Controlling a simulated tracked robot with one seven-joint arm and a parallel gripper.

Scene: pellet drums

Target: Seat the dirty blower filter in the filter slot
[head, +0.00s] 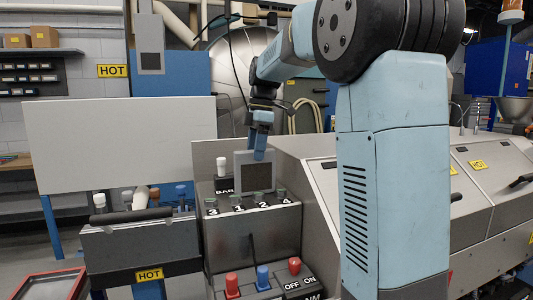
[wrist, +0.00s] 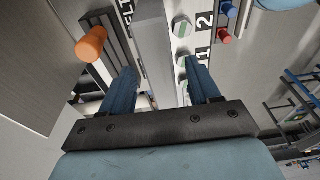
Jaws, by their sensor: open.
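A grey-framed filter with a dark square mesh (head: 256,176) stands upright on the console behind a row of numbered knobs. Its lower edge is hidden from me, so I cannot tell how deep it sits or see the slot. My gripper (head: 260,152) is just over its top edge, pointing down. In the wrist view my gripper (wrist: 162,70) is open, with one blue finger on each side of a grey upright bar (wrist: 154,45), which looks like the filter's edge. I cannot tell whether either finger touches it.
A similar grey plate with a dark square (head: 150,60) hangs on the blue panel at the back left. Numbered knobs (head: 238,202) stand in front of the filter, with red and blue knobs (head: 263,275) lower down. An orange knob (wrist: 91,43) is close by the left finger.

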